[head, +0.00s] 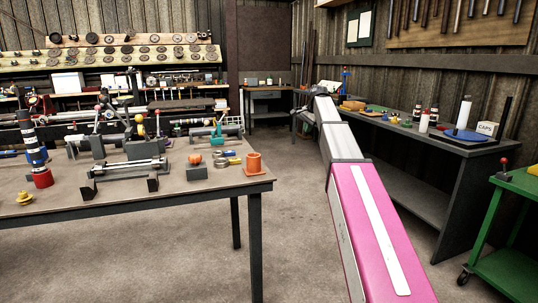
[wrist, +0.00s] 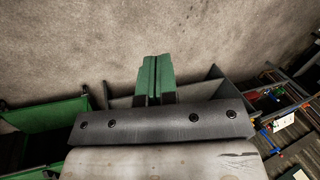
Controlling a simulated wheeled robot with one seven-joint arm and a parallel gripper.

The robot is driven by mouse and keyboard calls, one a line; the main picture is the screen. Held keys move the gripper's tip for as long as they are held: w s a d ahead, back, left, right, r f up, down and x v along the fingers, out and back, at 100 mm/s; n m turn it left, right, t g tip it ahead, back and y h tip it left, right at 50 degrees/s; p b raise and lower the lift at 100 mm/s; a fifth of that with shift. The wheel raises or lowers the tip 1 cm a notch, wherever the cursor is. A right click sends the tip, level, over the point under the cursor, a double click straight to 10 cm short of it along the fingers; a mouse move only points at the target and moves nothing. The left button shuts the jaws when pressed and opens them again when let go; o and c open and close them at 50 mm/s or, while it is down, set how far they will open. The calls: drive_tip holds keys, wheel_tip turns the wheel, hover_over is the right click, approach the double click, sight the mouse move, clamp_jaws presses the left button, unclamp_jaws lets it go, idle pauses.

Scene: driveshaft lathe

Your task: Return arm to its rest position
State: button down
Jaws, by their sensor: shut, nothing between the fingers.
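My arm reaches forward in the head view, with a pink link in front and grey links beyond it. My gripper shows in the wrist view (wrist: 153,78); its two green fingers are together with nothing between them. It hangs over bare concrete floor, apart from any object. In the head view I cannot make out the fingers at the far end of the arm.
A dark bench (head: 455,148) runs along the right wall, close to my arm. A green cart (head: 510,215) stands at the right. The floor (head: 290,220) between is clear.

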drive_tip(key=s+f+n+g+h, duration=0.1)
drive_tip(key=s+f+n, duration=0.3)
drive_tip(key=s+f, duration=1.1)
drive_tip(key=s+f+n+g, duration=0.1)
drive_tip(key=s+f+n, duration=0.2)
drive_tip(key=s+f, duration=1.2)
drive_tip(key=s+f+n+g+h, duration=0.1)
drive_tip(key=s+f+n, duration=0.3)
drive_tip(key=s+f, duration=0.7)
drive_tip(key=shift+d+f, duration=0.35)
drive_tip(key=shift+f, duration=0.6)
